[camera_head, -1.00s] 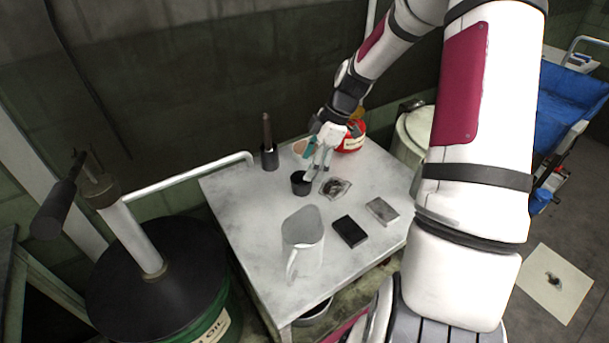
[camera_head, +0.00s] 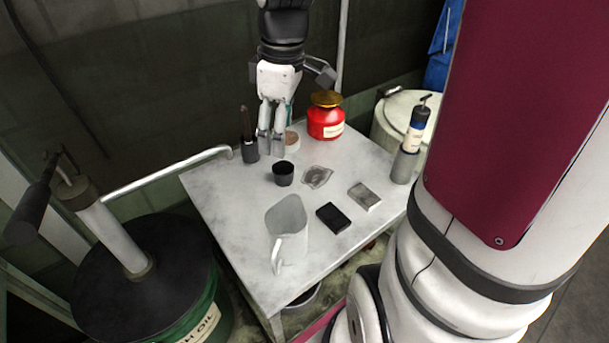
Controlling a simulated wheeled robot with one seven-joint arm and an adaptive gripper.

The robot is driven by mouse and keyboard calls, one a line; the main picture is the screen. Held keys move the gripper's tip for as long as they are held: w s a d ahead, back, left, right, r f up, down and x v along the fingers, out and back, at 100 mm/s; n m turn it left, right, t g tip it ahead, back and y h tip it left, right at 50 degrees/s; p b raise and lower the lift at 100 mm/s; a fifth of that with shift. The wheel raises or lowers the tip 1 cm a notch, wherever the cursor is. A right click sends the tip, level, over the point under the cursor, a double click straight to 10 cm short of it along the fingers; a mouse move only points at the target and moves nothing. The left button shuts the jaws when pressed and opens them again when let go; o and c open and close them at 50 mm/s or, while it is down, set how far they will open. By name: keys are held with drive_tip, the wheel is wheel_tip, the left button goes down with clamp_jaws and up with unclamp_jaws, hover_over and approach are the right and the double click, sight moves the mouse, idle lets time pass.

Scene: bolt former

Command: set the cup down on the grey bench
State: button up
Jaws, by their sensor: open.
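A small black cup (camera_head: 283,175) stands upright on the grey bench (camera_head: 235,225), towards its back left part. My gripper (camera_head: 271,152) points down just above and behind the cup, slightly to its left in the picture. Its fingers are apart from the cup and hold nothing that I can see. The gap between the fingers is narrow from this angle.
A white pitcher (camera_head: 288,228), a black block (camera_head: 333,217), a grey block (camera_head: 364,196) and a clear packet (camera_head: 317,177) lie near the cup. A dark holder (camera_head: 250,150), a red jar (camera_head: 326,120) and a pump bottle (camera_head: 411,140) stand along the back and right.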

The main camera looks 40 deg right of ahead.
drive_tip(key=s+a+r+m+t, duration=0.1)
drive_tip(key=s+a+r+m, duration=0.1)
drive_tip(key=s, duration=0.6)
drive_tip(key=s+a+r+m+t, duration=0.1)
drive_tip(key=s+a+r+m, duration=0.1)
drive_tip(key=s+a+m, duration=0.3)
drive_tip(key=s+m, duration=0.1)
drive_tip(key=s, duration=0.3)
drive_tip(key=shift+r, duration=0.35)
drive_tip(key=shift+a+r, duration=0.1)
drive_tip(key=shift+r, duration=0.05)
